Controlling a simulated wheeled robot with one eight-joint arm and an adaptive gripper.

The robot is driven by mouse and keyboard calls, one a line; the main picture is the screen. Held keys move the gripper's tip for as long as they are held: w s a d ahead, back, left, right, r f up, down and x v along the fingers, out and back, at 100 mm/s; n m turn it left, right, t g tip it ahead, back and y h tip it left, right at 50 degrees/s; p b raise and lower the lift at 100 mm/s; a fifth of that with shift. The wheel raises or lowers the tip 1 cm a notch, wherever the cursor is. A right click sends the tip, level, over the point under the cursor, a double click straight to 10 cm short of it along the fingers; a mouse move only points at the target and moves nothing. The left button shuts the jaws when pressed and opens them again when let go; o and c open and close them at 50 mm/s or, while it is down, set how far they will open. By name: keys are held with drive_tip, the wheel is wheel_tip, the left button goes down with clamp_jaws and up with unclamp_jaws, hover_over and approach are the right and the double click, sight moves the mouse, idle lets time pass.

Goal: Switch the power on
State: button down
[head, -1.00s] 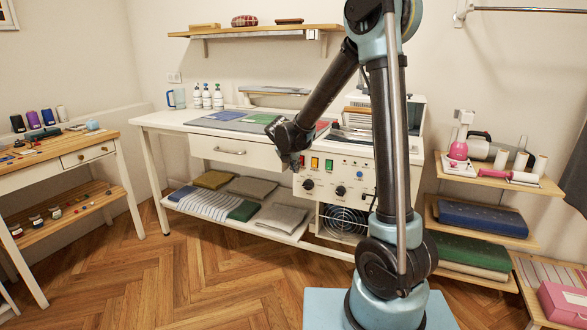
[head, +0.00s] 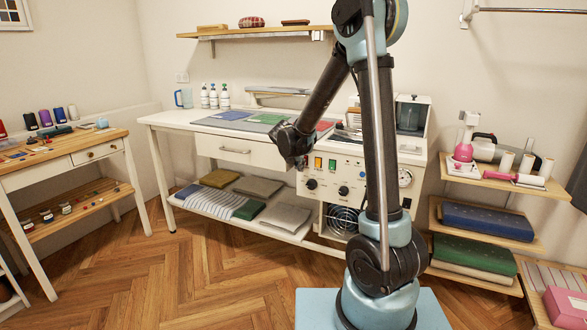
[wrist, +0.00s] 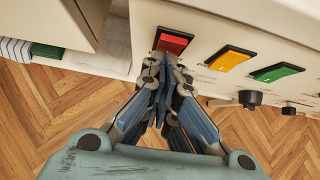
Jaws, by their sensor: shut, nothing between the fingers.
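The white control panel (head: 350,178) of the machine under the table's right end carries a row of coloured rocker switches. In the wrist view these are a red switch (wrist: 172,42), an orange switch (wrist: 231,58) and a green switch (wrist: 278,73). The orange switch (head: 318,162) and green switch (head: 331,164) also show in the head view. My gripper (wrist: 160,75) is shut and empty. Its fingertips are just below the red switch's lower edge; I cannot tell whether they touch the panel. In the head view my gripper (head: 299,162) largely covers the red switch.
Black knobs (wrist: 250,98) sit below the switches. A drawer (head: 232,150) is left of the panel, above a shelf with folded fabrics (head: 257,187). A sewing table (head: 90,155) stands at the left and a shelf unit (head: 490,175) at the right. The floor between is clear.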

drive_tip(key=shift+d+r, duration=0.1)
drive_tip(key=shift+d, duration=0.05)
drive_tip(key=shift+w+r, duration=0.1)
drive_tip(key=shift+r, duration=0.65)
drive_tip(key=s+f+v, duration=0.1)
drive_tip(key=v, duration=1.2)
drive_tip(key=shift+s+a+f, duration=0.25)
drive_tip(key=shift+s+a, duration=0.05)
drive_tip(key=shift+a, duration=0.05)
drive_tip(key=shift+s+a+f+g, duration=0.15)
drive_tip(key=shift+s+f+g, duration=0.15)
drive_tip(key=shift+f, duration=0.3)
